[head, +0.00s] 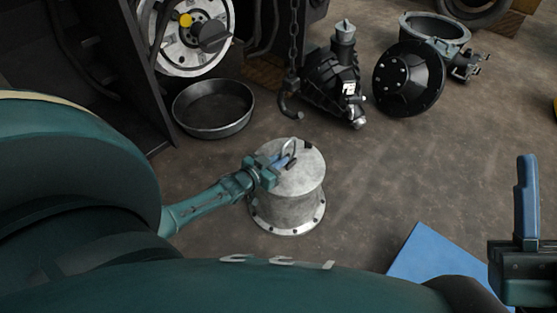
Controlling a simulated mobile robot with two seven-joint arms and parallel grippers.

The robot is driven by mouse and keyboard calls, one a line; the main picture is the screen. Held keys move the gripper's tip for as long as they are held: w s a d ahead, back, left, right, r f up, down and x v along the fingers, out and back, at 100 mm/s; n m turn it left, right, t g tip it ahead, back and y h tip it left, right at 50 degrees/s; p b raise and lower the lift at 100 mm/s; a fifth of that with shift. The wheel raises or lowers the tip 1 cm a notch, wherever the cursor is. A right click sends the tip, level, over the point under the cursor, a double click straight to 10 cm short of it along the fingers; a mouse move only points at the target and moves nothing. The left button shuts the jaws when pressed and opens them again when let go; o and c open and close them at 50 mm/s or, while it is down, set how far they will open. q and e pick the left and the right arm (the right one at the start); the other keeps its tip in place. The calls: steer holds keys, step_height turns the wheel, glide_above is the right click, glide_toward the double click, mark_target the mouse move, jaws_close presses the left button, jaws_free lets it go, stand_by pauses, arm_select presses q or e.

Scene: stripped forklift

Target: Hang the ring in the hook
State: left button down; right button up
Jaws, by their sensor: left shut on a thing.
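A grey metal drum (287,205) with a bolted bottom flange stands on the floor near the middle. A thin metal ring (293,147) shows at its top. My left gripper (283,161) comes in from the left over the drum's top and is shut on the ring; its fingers hide part of it. A dark hook (289,107) hangs on a chain (294,45) behind the drum, apart from the ring. Part of my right gripper (527,205) shows at the right edge, with one blue finger upright; its opening cannot be told.
A round black pan (213,107) lies behind the drum to the left. A black ribbed machine part (335,84) stands beside the hook. A black dome-shaped housing (409,79) is farther right. A blue panel (437,262) shows at the lower right. The floor right of the drum is clear.

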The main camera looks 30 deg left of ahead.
mark_target(282, 150)
arm_select(q)
steer(key=shift+r+p, duration=0.6)
steer(key=shift+r, duration=0.05)
step_height(282, 150, up, 3)
steer(key=p, duration=0.2)
steer(key=shift+f+p, duration=0.1)
steer(key=shift+p, duration=0.25)
steer(key=shift+f, duration=0.1)
